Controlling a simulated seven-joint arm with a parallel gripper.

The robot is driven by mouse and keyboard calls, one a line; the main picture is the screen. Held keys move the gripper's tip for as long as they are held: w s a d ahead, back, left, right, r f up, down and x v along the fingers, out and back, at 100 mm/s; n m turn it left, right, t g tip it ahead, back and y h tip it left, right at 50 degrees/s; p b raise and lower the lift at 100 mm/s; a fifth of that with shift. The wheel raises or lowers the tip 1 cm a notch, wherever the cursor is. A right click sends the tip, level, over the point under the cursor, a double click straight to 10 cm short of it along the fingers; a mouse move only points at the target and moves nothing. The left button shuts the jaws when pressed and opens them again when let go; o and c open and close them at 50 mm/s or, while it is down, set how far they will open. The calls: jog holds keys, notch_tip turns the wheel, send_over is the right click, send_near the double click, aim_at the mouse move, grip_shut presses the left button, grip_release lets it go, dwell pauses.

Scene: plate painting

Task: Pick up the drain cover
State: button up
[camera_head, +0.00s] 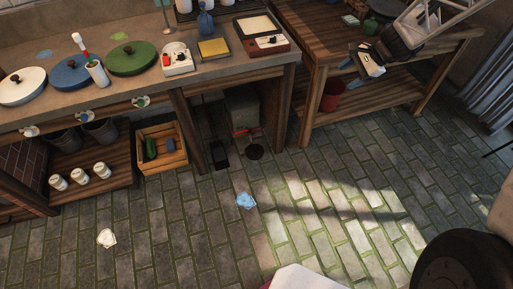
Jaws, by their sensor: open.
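A small dark round disc (254,152) lies on the brick floor at the foot of a grey bin under the long bench. It looks like the drain cover, but it is too small to be sure. My gripper (366,64) is at the upper right, by the wooden table and well away from the disc. Its jaws are open; the view is too small to show finger detail. I see nothing held in it.
The long bench (222,75) carries round lids, a white device and trays. A grey bin (243,108) stands behind the disc. A blue crumpled piece (246,201) lies on open floor.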

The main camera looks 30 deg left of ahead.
jog(key=w+a+f+m+y, duration=0.1)
jog(key=w+a+f+m, duration=0.45)
jog(key=f, duration=0.85)
jog(key=w+a+f+y, duration=0.25)
jog(key=a+f, duration=0.55)
jog(key=f, duration=0.6)
jog(key=w+a+f+m+y, duration=0.1)
jog(key=w+a+f+m, duration=0.35)
jog(key=f, duration=0.85)
jog(key=w+a+f+m+t, duration=0.1)
jog(key=a+f, duration=0.4)
jog(key=f, duration=0.8)
jog(key=a+f+m+t+y, duration=0.15)
jog(key=a+f, duration=0.35)
jog(key=f, duration=0.7)
jog(key=w+a+f+m+t, duration=0.15)
jog(key=a+f, duration=0.35)
jog(key=f, duration=0.8)
jog(key=t, duration=0.3)
send_near(255, 149)
jog(key=shift+w+a+f+m, duration=0.1)
jog(key=shift+w+a+m, duration=0.25)
jog(key=shift+a, duration=0.25)
jog(key=shift+a, duration=0.15)
jog(key=shift+x, duration=1.2)
jog(key=shift+w+a+f, duration=0.1)
jog(key=shift+f, duration=0.1)
